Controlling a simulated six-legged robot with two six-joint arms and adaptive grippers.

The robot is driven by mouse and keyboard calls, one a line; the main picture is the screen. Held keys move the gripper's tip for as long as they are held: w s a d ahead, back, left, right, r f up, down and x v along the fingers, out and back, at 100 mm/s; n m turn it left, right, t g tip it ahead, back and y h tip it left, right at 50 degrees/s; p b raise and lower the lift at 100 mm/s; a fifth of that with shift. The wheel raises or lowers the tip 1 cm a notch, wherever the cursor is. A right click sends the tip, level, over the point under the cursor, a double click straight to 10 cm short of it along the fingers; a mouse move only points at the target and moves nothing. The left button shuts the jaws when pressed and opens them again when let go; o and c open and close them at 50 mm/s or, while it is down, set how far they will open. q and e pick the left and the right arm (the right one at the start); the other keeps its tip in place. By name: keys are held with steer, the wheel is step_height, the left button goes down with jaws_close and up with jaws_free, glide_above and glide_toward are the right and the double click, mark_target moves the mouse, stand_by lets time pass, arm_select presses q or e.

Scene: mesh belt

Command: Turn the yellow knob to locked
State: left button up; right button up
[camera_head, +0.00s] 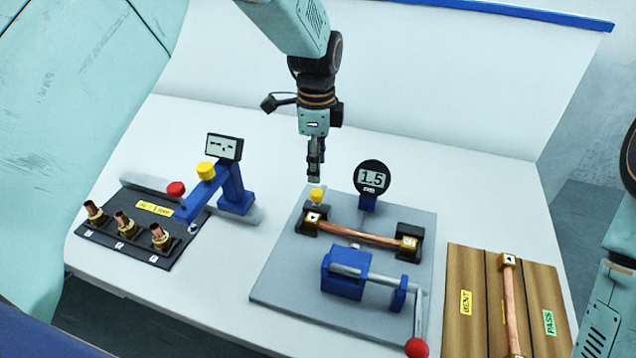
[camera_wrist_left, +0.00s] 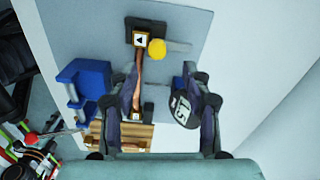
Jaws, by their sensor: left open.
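A yellow knob (camera_head: 316,195) sits at the back left of the grey plate (camera_head: 275,283), beside the black end block (camera_head: 310,222) of a copper pipe (camera_head: 360,236). It also shows in the left wrist view (camera_wrist_left: 157,49), with a grey rod beside it. My left gripper (camera_head: 314,172) points down just above this knob. Another yellow knob (camera_head: 206,171) sits on the blue arm of the left device. My right gripper is out of frame.
A round gauge (camera_head: 372,178) reading 1.5 stands right of the knob. A blue clamp (camera_head: 345,274) with a red-ended lever (camera_head: 416,347) is in front. Copper fittings (camera_head: 125,222) stand left; a wooden board (camera_head: 470,262) lies right. White table shows between fixtures.

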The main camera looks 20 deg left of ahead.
mark_target(317, 192)
arm_select(q)
steer(key=f, duration=0.7)
steer(key=shift+s+d+p, duration=0.1)
steer(key=shift+s+p, duration=0.15)
steer(key=shift+p, duration=0.05)
steer(key=shift+d, duration=0.1)
steer(key=shift+s, duration=0.1)
steer(key=c, duration=0.6)
jaws_close()
